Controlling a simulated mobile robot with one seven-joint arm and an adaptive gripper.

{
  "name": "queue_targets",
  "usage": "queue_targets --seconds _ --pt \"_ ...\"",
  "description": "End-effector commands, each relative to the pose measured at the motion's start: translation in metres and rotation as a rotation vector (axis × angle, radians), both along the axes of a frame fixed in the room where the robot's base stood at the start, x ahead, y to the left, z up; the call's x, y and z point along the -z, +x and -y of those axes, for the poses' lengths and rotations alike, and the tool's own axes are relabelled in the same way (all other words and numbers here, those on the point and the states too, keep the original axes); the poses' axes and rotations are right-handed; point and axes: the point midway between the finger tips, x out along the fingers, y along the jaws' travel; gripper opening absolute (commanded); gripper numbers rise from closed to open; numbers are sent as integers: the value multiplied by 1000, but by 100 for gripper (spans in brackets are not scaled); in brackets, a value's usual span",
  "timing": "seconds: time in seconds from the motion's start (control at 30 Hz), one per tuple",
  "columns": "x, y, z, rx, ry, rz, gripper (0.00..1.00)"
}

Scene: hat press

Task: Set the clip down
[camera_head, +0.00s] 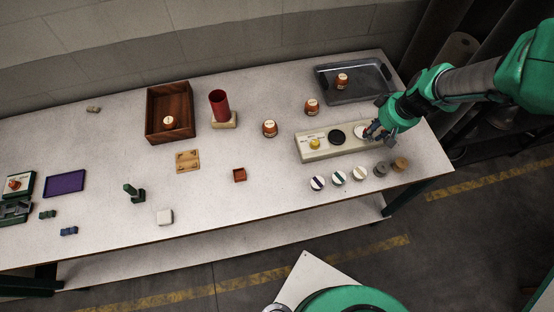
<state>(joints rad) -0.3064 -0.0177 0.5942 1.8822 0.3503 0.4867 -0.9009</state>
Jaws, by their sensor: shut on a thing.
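My gripper (371,132) is at the right end of the table, over the right end of a long cream block (318,151). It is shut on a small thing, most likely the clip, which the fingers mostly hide. A white disc (360,132) lies on the block just left of the fingers. I cannot tell whether the held thing touches the block.
Several round pieces stand in front, including a white-topped one (338,177). A dark tray (376,74) lies behind. The table's middle front is fairly clear.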

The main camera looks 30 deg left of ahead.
Motion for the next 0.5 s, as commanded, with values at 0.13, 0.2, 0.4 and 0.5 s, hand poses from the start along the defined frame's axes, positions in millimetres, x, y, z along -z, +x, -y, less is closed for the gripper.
queue_targets --seconds 0.13,0.2,0.4,0.5 --pt "3 -39 -34 -90 2 0 5" --pt "6 -58 -47 -131 1 0 5" --pt "11 -112 -80 -246 3 -2 5" --pt "14 -140 -94 -304 3 -2 5"
